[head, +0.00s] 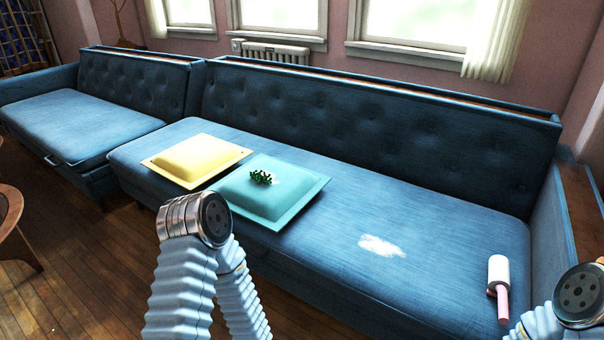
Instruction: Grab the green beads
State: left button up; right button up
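The green beads (262,177) lie in a small dark green heap on the teal cushion (283,209), near its back left part. The teal cushion lies on the blue sofa seat and partly meets the yellow cushion (196,160) to its left. A bent part of my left arm rises in front of the sofa, below and left of the beads. Part of my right arm shows at the bottom right corner. Neither of my grippers shows in this view, so I cannot see their fingers.
The blue sofa (440,247) has a high tufted back behind the cushions. A white patch (381,246) marks its seat. A white roller with a pink handle (499,278) lies at the right end. A round wooden table (12,215) stands at the left edge.

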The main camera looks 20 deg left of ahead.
aim_at(259, 176)
jog(key=j+z, duration=0.45)
jog(key=j, duration=0.35)
jog(key=k+j+z, duration=0.1)
jog(key=j+z, duration=0.4)
jog(key=j, duration=0.3)
